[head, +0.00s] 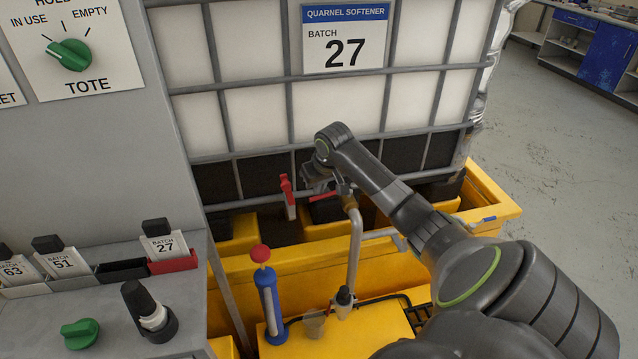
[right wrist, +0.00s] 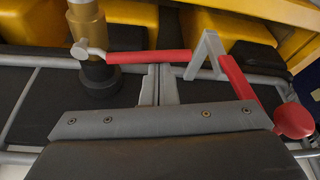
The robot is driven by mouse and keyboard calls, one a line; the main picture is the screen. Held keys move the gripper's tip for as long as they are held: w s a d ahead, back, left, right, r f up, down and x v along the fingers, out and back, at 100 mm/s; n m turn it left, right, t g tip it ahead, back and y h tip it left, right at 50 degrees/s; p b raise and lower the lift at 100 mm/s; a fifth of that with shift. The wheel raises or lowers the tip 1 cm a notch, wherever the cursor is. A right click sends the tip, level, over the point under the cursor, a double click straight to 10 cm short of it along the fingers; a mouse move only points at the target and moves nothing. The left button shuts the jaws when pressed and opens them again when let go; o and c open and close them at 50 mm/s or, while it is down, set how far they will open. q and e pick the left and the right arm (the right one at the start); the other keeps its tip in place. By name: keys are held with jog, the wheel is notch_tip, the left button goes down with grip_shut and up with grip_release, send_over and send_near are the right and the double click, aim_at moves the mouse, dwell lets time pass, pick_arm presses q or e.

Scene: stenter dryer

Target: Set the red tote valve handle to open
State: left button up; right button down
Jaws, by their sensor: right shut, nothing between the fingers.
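The red tote valve handle (right wrist: 150,57) runs sideways in the right wrist view from a pivot on the brass valve (right wrist: 87,27), across the line of the valve body. In the head view the handle (head: 321,196) shows partly, below my right gripper (head: 316,186). In the right wrist view my right gripper (right wrist: 157,72) is shut and empty. Its fingertips are right at the middle of the handle; I cannot tell whether they touch it. The valve body is largely hidden by my arm in the head view. My left gripper is not in view.
A second red lever (right wrist: 245,88) with a round end stands by a grey bracket (right wrist: 207,52), close right of the fingers. The caged white tote (head: 255,105) stands behind. A bent pipe (head: 355,245), yellow bund (head: 285,268) and blue red-topped pump (head: 268,305) are nearby.

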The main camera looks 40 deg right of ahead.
aim_at(329, 195)
jog(key=shift+s+a+r+n+p, duration=0.15)
jog(key=shift+s+n+p, duration=0.25)
jog(key=shift+p, duration=0.3)
jog(key=s+n+y+p, duration=0.1)
jog(key=n+p, duration=0.1)
jog(key=s+n+p, duration=0.2)
jog(key=p, duration=0.1)
jog(key=shift+s+a+n+y, duration=0.2)
jog(key=shift+s+n+y, duration=0.05)
jog(key=shift+n+y, duration=0.15)
jog(key=shift+s+d+n+g+y+p, duration=0.1)
jog(key=shift+s+d+n+y+p, duration=0.2)
jog(key=shift+s+n, duration=0.5)
jog(key=shift+s+d+n+g+y+p, duration=0.1)
jog(key=shift+s+d+n+y+p, duration=0.2)
jog(key=shift+s+n, duration=0.55)
jog(key=shift+s+d+n+g+y+p, duration=0.1)
jog(key=shift+s+d+n+y+p, duration=0.2)
jog(key=shift+s+n, duration=0.5)
jog(key=shift+w, duration=0.15)
